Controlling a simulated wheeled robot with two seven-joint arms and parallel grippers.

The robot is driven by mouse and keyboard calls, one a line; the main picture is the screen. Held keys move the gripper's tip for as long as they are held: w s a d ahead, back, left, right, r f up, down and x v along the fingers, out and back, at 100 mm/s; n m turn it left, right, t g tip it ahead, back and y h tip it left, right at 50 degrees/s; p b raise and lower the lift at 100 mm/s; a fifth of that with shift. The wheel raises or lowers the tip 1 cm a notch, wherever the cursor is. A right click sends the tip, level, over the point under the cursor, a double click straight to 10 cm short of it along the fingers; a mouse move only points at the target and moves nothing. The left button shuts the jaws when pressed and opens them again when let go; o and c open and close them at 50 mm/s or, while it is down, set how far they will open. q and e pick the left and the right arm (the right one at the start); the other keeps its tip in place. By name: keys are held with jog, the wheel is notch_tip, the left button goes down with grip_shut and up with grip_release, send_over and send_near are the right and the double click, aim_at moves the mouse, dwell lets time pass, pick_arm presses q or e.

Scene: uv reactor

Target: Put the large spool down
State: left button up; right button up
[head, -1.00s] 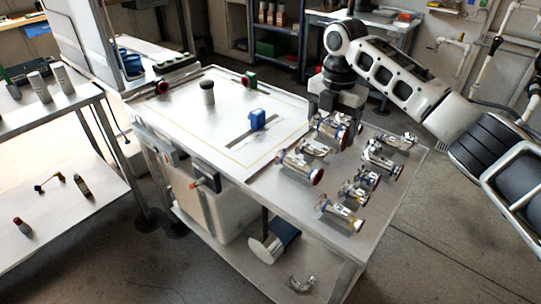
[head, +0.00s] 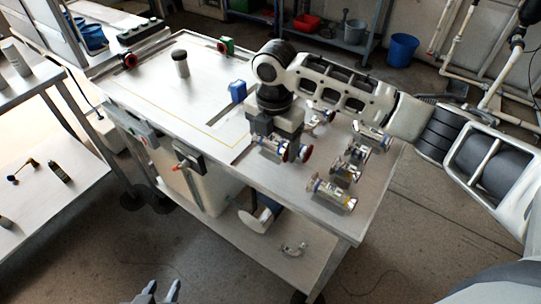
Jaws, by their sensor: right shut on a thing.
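The large spool (head: 272,147) is a metallic, flanged piece under my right gripper (head: 273,136), which is shut on it. It is low over the near-middle part of the steel table; I cannot tell if it touches the top. The gripper covers its upper part. A red round end (head: 305,152) shows just right of it; I cannot tell whether it belongs to the held spool or to a neighbour. My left gripper (head: 160,291) shows only its fingertips at the bottom edge, apart and empty, over the floor.
Several similar metal spools, one of them nearest the front (head: 334,196), lie right of my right gripper. A blue block (head: 237,91) and a dark-topped cylinder (head: 181,63) stand on the flat plate (head: 190,100). Bare tabletop (head: 270,182) lies in front of the held spool.

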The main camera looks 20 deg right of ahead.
aim_at(270, 156)
jog(key=shift+s+a+f, duration=0.25)
jog(key=shift+a+f, duration=0.1)
jog(key=shift+f, duration=0.2)
notch_tip(270, 156, down, 3)
jog(key=shift+s+a+f+p, duration=0.1)
jog(key=shift+s+a+p, duration=0.05)
jog(key=shift+p, duration=0.15)
pick_arm(q)
jog(key=shift+w+a+r, duration=0.15)
jog(key=shift+w+r, duration=0.2)
pick_arm(e)
jog(key=shift+f, duration=0.15)
pick_arm(q)
jog(key=shift+s, duration=0.1)
pick_arm(e)
jog(key=shift+f, duration=0.2)
jog(key=o, duration=1.2)
jog(key=shift+c, duration=0.2)
pick_arm(q)
jog(key=shift+f, duration=0.1)
pick_arm(e)
notch_tip(270, 156, up, 12)
jog(key=shift+f+b, duration=0.2)
jog(key=shift+b, duration=0.1)
jog(key=shift+r, duration=0.4)
